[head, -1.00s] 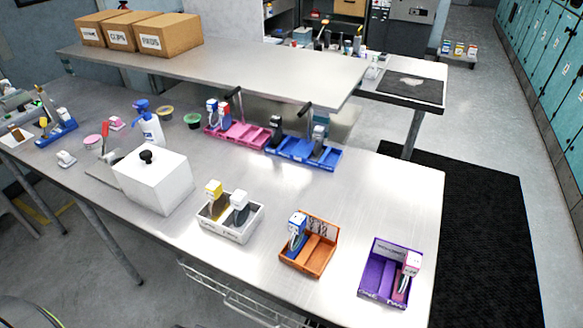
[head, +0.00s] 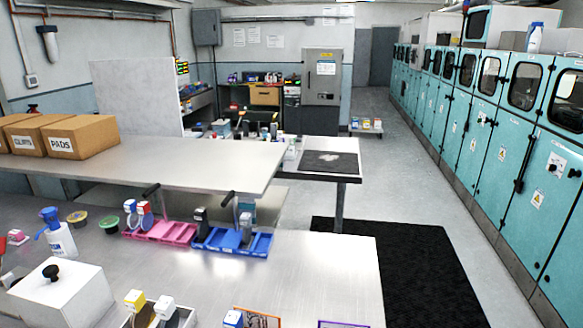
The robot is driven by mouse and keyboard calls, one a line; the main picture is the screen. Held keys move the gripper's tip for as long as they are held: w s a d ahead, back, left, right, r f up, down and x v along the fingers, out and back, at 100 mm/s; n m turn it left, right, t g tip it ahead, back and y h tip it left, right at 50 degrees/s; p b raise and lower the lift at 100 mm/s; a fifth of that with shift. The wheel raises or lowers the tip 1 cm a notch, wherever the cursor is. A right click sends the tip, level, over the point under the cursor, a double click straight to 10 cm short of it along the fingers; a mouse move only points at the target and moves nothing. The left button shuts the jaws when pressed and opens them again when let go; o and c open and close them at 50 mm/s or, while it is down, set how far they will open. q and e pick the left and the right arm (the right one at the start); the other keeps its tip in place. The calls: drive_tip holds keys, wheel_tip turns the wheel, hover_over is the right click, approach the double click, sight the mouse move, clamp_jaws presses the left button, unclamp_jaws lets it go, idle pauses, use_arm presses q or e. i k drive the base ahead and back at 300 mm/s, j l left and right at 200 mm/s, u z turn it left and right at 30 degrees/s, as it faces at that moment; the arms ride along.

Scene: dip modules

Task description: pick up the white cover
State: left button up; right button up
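The white cover (head: 62,298) is a white box shape with a black knob (head: 50,272) on top. It stands upright on the steel table at the lower left of the head view. Its lower part is cut off by the frame edge. What is under it is hidden. Neither of my grippers shows in the head view.
Beside the cover is a tray (head: 183,321) with yellow- and white-topped modules. A spray bottle (head: 58,238), a pink tray (head: 160,232) and a blue tray (head: 232,243) stand behind. A raised shelf (head: 190,163) carries cardboard boxes (head: 80,137). The table's right part (head: 330,275) is clear.

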sight(60, 293)
drive_tip(key=u, duration=1.65)
